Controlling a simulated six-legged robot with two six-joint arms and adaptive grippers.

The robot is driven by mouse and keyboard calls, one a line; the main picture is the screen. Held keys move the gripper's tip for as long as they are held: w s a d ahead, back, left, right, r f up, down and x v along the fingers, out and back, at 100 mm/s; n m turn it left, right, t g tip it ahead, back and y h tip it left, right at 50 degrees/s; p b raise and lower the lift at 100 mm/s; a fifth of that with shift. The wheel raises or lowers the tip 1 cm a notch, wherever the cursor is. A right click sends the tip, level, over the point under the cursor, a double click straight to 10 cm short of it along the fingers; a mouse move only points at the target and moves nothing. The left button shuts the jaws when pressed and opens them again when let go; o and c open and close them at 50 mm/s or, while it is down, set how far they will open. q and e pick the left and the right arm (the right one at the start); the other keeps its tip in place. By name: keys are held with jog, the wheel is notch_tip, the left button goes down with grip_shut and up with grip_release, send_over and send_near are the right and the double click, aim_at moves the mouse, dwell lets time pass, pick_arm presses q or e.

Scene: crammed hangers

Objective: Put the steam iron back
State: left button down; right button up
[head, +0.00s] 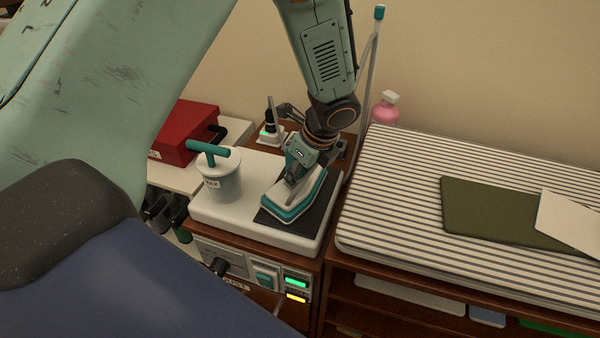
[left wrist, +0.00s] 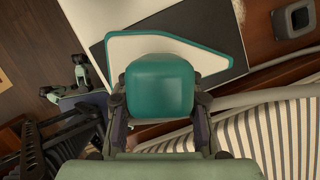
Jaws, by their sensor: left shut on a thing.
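The steam iron (head: 293,200) is white and teal. It lies on or just above a black mat (head: 325,206) on a white station top (head: 238,225); I cannot tell if it touches the mat. My left gripper (head: 300,175) comes down from above and is shut on the iron's handle. In the left wrist view the teal handle (left wrist: 160,88) sits between the fingers of my left gripper (left wrist: 160,105), with the white and teal body (left wrist: 120,55) behind it over the black mat. The handle is mostly hidden in the head view.
A white tank with a teal T-handle (head: 220,180) stands left of the iron. A striped ironing board (head: 400,190) with a dark green cloth (head: 490,212) is at right. A pink bottle (head: 385,110), a hose (head: 370,75) and a red box (head: 185,132) are behind.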

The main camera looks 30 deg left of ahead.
pick_arm(q)
jog(key=c, duration=1.2)
grip_release()
jog(key=shift+a+f, duration=0.15)
jog(key=shift+a, duration=0.15)
jog(key=o, duration=0.3)
jog(key=shift+s+d+r, duration=0.1)
jog(key=shift+d+r, duration=0.1)
jog(key=shift+d, duration=0.15)
jog(key=shift+a+f, duration=0.1)
jog(key=shift+a, duration=0.05)
jog(key=p+v, duration=0.4)
jog(key=v, duration=0.8)
jog(key=shift+a, duration=0.1)
